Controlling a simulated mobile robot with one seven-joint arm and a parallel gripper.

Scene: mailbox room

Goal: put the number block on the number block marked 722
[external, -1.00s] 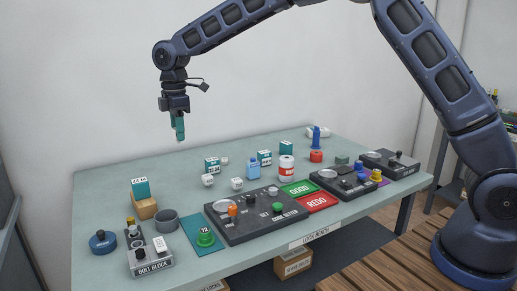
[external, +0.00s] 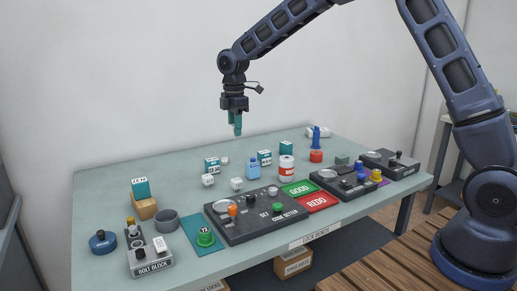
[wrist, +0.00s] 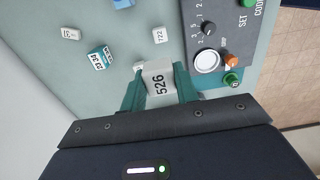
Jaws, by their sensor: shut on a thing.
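My gripper (external: 237,131) hangs high above the back part of the table, pointing down. In the wrist view its teal fingers are shut on a white number block marked 526 (wrist: 158,80). The held block is too small to make out in the external view. The number block marked 722 (wrist: 160,35) lies on the table ahead of the held block in the wrist view. In the external view it appears to be the white block (external: 237,184) behind the dial board, below my gripper and apart from it.
Two other white blocks (external: 208,180) (external: 224,161) lie near it. A teal box (external: 212,165), a blue bottle (external: 253,170) and a red-and-white can (external: 286,167) stand around. The dial board (external: 255,222) lies in front. The left back of the table is clear.

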